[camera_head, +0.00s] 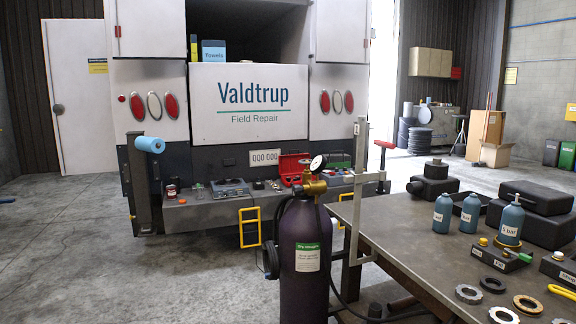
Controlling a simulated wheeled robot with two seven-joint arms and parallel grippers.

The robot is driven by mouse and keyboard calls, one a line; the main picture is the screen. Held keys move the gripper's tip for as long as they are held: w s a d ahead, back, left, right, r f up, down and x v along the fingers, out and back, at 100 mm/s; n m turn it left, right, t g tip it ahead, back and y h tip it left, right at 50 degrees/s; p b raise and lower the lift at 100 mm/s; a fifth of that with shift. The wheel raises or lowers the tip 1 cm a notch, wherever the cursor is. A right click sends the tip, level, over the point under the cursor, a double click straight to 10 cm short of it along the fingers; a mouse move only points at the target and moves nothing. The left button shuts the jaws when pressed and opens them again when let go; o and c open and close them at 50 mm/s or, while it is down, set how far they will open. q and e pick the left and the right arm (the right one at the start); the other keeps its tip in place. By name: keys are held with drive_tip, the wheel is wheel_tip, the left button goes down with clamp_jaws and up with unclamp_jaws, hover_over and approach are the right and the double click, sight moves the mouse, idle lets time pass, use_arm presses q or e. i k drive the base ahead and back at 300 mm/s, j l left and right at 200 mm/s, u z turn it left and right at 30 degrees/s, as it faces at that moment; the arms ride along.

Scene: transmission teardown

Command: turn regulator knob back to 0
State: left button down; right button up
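A brass regulator (314,187) sits on top of a dark purple gas cylinder (305,234) that stands upright in the middle foreground. A round white-faced gauge (318,163) rises from the regulator; its reading is too small to tell. A small dark part (297,190) at the regulator's left side may be the knob, but its setting cannot be read. The cylinder has a white and green label (307,257). Neither of my grippers is in view, and nothing touches the regulator.
A metal workbench (392,238) at right bears several blue bottles (442,213), black blocks and rings. A grey upright clamp stand (359,190) rises just right of the cylinder. A truck's rear step (210,209) with tools lies behind. The floor at left is clear.

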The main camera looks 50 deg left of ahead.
sight(297, 190)
drive_tip(key=u, duration=1.55)
